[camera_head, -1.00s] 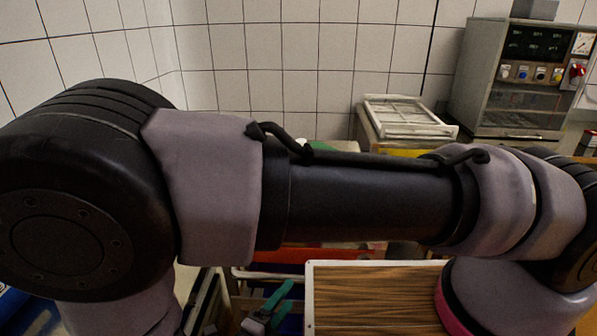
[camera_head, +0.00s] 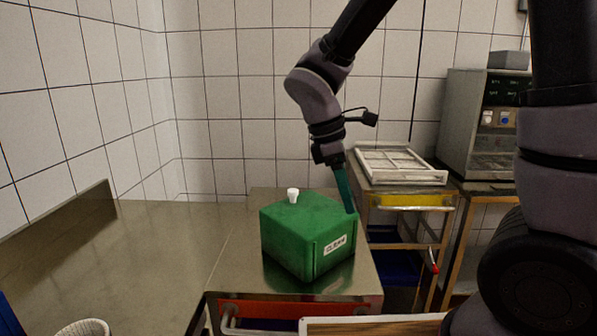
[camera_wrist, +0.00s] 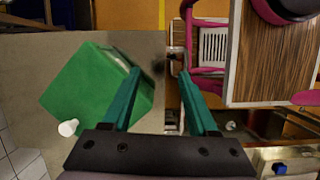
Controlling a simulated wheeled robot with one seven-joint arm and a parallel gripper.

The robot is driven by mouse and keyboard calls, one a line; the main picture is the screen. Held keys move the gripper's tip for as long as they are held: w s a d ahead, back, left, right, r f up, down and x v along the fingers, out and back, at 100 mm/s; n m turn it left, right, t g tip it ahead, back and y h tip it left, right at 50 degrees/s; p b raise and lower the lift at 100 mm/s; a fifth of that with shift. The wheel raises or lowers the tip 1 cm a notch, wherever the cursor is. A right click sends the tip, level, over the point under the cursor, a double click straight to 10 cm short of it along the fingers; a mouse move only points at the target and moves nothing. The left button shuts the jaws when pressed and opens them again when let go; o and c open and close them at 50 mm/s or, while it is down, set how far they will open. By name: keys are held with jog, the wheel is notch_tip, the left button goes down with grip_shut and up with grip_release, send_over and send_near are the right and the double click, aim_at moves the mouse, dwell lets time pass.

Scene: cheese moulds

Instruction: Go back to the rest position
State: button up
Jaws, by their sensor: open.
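My gripper (camera_head: 343,189) hangs from my arm with its fingers pointing down, close to the right side of a green box in the head view. It also shows in the wrist view (camera_wrist: 160,88), with two green fingers spread apart and nothing between them. The green box (camera_head: 308,226) stands on a steel counter (camera_head: 178,245), with a label on its front side. It fills the left of the wrist view (camera_wrist: 90,95). I cannot tell whether a finger touches it.
A small white cup-like piece (camera_head: 293,195) is on or just behind the box top. A white framed rack (camera_head: 400,166) lies on a table to the right, beside a grey control cabinet (camera_head: 480,135). A white basket (camera_head: 84,328) shows at lower left. The left counter is mostly clear.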

jog(key=s+d+r+m+t+y, duration=0.2)
jog(key=d+r+m+t+y, duration=0.3)
jog(key=d+r+m, duration=1)
notch_tip(320, 180, up, 2)
jog(key=m+t, duration=0.2)
jog(key=m, duration=0.4)
jog(key=shift+s+r+y, duration=0.2)
jog(key=shift+s+y, duration=0.1)
jog(key=shift+s, duration=0.05)
jog(key=shift+s, duration=0.1)
